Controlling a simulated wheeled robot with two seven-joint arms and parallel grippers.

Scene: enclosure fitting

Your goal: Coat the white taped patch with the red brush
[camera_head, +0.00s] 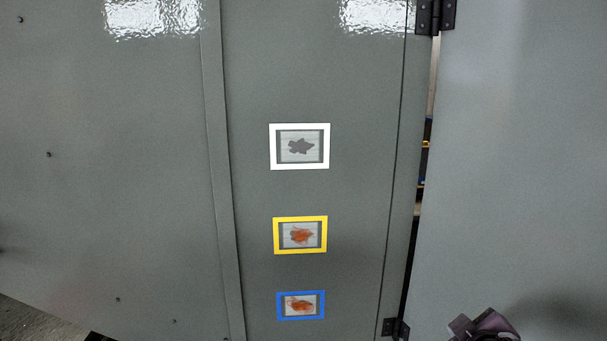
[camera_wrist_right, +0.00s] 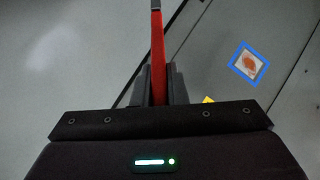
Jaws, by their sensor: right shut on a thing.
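The white taped patch (camera_head: 300,126) is a white frame on the grey panel in the head view, around a pale area with a dark grey blotch. In the head view, a dark part of my right arm (camera_head: 485,325) shows at the bottom right, well below and right of the white patch. My left gripper is not in view.
Below the white patch are a yellow taped patch (camera_head: 300,251) and a blue taped patch (camera_head: 300,318), both with orange-red blotches. The blue one also shows in the right wrist view (camera_wrist_right: 237,68). Hinges (camera_head: 436,17) and a narrow gap edge the panel on the right.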

